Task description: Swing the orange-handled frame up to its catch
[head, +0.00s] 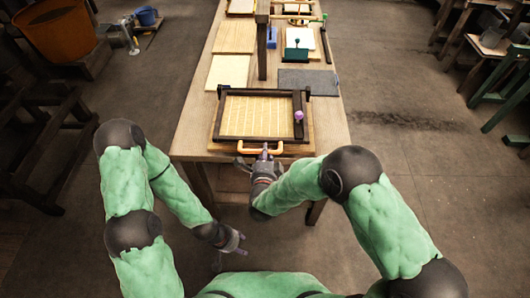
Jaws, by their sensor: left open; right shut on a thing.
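The dark-rimmed frame (221,112) with a pale ribbed mesh lies low, looking about flat, over a wooden board (213,138) at the table's near end. Its orange handle (246,151) is on the near side. My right gripper (264,154) is shut on the orange handle, its jaws partly covering the handle's middle. My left gripper (237,242) is open and empty, low in front of the table and apart from the frame. A dark upright post (263,45) stands behind the frame; I cannot make out a catch on it.
A purple knob (299,116) sits at the frame's right side. Open floor lies on both sides.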

